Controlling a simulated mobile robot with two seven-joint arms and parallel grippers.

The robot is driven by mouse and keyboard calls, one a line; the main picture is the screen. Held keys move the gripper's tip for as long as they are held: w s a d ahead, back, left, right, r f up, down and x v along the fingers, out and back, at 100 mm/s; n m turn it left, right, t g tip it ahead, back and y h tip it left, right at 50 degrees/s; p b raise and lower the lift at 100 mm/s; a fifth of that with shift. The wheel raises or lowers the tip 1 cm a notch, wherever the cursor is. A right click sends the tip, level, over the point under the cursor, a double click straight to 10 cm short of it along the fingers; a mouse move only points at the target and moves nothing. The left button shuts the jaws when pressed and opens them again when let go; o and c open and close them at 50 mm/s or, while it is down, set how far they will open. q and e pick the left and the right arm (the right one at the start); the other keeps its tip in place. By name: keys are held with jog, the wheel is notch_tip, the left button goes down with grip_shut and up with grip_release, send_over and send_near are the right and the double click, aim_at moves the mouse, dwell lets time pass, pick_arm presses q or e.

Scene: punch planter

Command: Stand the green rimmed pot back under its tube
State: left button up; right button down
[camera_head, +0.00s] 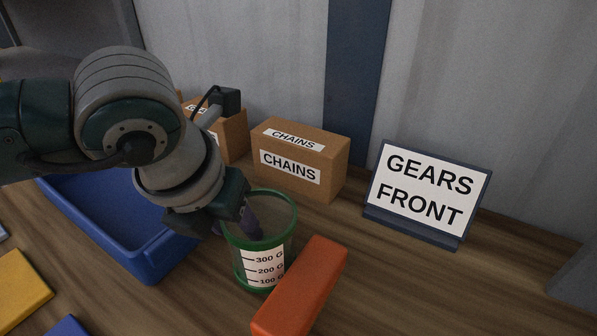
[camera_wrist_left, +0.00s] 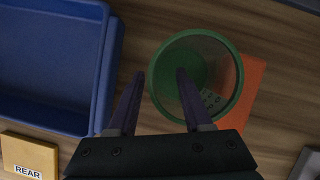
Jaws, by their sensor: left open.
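The green rimmed pot (camera_head: 266,282) is a clear cup with green rim and base and a white scale label. It stands upright on the wooden table; it also shows from above in the left wrist view (camera_wrist_left: 228,55). My left gripper (camera_head: 236,230) is open at the pot's left side. In the left wrist view its fingers (camera_wrist_left: 154,74) straddle the near-left rim, one over the pot's opening and one outside. Whether either finger touches the wall I cannot tell. My right gripper is not in view. I cannot make out a tube.
An orange block (camera_head: 303,285) lies close to the pot's right. A blue bin (camera_head: 165,262) stands to the left. A CHAINS box (camera_head: 328,162) and a GEARS FRONT sign (camera_head: 424,190) stand behind. Yellow block (camera_head: 20,290) at lower left. Table at right front is clear.

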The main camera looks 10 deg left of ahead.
aim_at(241, 236)
pick_arm(q)
jog(key=b+x, duration=0.1)
jog(key=x, duration=0.2)
jog(key=shift+f, duration=0.4)
grip_shut()
